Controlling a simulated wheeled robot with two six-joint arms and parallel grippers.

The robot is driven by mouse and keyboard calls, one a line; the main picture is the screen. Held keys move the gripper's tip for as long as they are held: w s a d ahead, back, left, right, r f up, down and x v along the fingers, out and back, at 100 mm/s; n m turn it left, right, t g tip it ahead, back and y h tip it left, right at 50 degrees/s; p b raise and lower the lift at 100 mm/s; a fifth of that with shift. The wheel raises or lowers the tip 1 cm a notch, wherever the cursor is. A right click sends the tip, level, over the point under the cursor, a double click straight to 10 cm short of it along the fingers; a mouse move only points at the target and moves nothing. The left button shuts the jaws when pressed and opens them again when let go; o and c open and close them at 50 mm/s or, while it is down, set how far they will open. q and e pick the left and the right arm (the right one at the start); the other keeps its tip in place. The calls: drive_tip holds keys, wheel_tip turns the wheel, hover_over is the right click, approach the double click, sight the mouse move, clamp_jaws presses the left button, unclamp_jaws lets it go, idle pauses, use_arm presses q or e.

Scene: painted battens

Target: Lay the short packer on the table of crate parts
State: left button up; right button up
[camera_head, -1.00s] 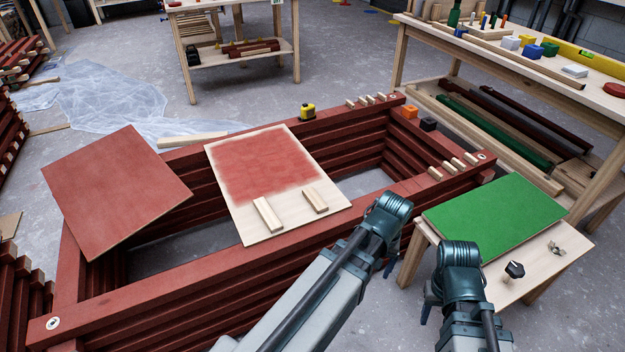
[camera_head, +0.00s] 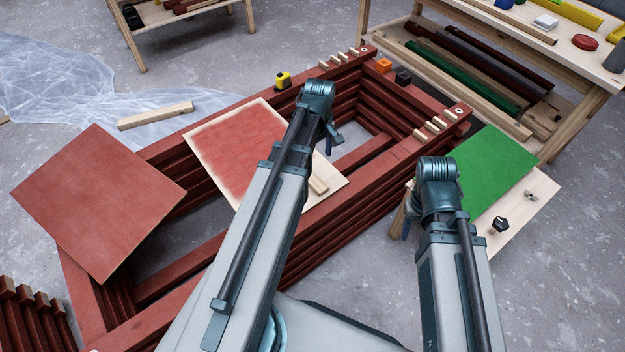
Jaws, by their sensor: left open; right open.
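My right gripper (camera_head: 406,226) is open beside the left edge of a small table (camera_head: 520,210) with a green board (camera_head: 488,168). Its fingers are mostly hidden by its wrist. The frames do not show which table is the one for crate parts.
Red stacked battens (camera_head: 210,257) form the crate frame. A bare red panel (camera_head: 95,200) overhangs its left end. Several small pegs, a yellow tape measure (camera_head: 283,80), and orange and black blocks sit on the rails. A workbench (camera_head: 560,50) stands at back right. A black knob (camera_head: 500,224) lies on the small table.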

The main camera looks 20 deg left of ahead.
use_arm(q)
drive_tip(key=b, duration=0.8)
hover_over(317, 184)
wheel_tip(317, 184, down, 8)
drive_tip(key=shift+s+d+f, duration=0.15)
drive_tip(key=f+b, duration=0.5)
drive_tip(key=shift+w+a+f, duration=0.1)
drive_tip(key=shift+w+a, duration=0.1)
clamp_jaws()
